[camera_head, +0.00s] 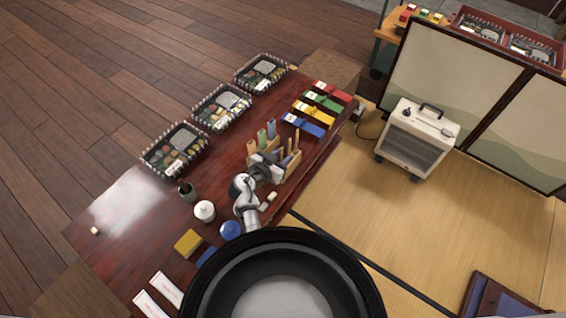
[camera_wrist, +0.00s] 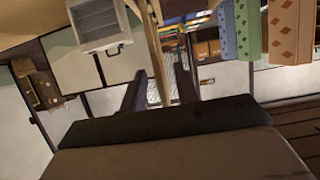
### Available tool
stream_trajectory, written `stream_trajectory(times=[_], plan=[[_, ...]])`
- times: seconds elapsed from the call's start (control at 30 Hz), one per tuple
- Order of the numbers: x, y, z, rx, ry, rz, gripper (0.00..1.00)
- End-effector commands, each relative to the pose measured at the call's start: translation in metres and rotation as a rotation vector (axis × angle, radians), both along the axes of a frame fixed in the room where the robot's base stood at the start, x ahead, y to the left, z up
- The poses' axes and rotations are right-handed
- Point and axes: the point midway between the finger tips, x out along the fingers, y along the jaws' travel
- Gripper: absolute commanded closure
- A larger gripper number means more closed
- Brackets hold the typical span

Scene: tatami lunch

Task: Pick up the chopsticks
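The light wooden chopsticks (camera_head: 296,142) stand upright in the right part of a wooden holder (camera_head: 291,170) on the dark red table. My gripper (camera_head: 274,170) is at the holder, on its near side, and partly hides it. In the wrist view a pale wooden stick (camera_wrist: 153,45) runs down between the two dark fingers of my gripper (camera_wrist: 158,88). The fingers are spread, with a gap visible on both sides of the stick. The lower ends of the chopsticks are hidden.
Patterned sleeves, one of them green (camera_head: 262,139), stand in the holder's left part. Coloured packets (camera_head: 303,124) lie behind it. A white lidded pot (camera_head: 204,210), a dark cup (camera_head: 187,192) and a blue round item (camera_head: 231,230) stand close to my arm. Bento trays (camera_head: 176,150) line the far-left edge.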

Motion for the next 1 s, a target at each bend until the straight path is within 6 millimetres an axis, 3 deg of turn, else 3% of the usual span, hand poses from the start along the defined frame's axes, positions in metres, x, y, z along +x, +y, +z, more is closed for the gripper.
stream_trajectory(times=[0.07, 0.3, 0.77, 1.0], plan=[[0.0, 0.0, 0.0, 0.0, 0.0, 0.0, 0.72], [0.0, 0.0, 0.0, 0.0, 0.0, 0.0, 1.0], [0.0, 0.0, 0.002, 0.0, -0.001, 0.0, 1.0], [0.001, 0.0, 0.024, 0.002, -0.004, -0.001, 1.0]])
